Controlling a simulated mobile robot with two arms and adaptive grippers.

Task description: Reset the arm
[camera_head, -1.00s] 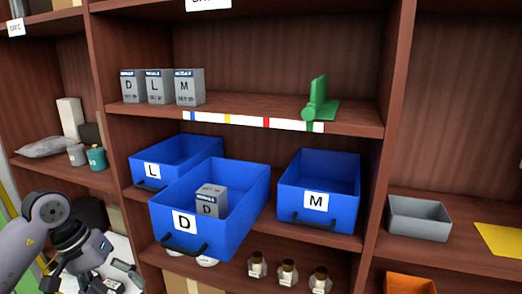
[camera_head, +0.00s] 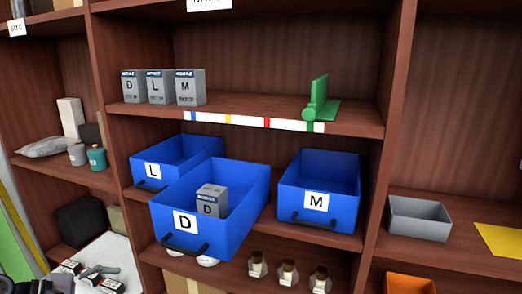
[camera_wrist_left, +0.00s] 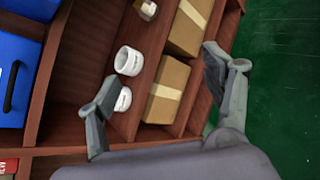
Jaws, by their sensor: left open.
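My left gripper (camera_wrist_left: 157,95) is open and empty in the left wrist view, its two fingers spread in front of the lower shelves. In the head view only a dark bit of my left arm shows at the bottom left corner. The blue bin D (camera_head: 238,222) is pulled out past the shelf edge and holds a grey box D (camera_head: 210,202). The blue bin L (camera_head: 190,152) and blue bin M (camera_head: 337,178) stand on the same shelf. My right gripper is not in view.
Grey boxes D, L and M (camera_head: 187,88) and a green holder (camera_head: 318,98) stand on the upper shelf. Small bottles (camera_head: 288,272) stand on the lower shelf. In the left wrist view, white cups (camera_wrist_left: 128,60) and cardboard boxes (camera_wrist_left: 164,92) lie beyond the fingers.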

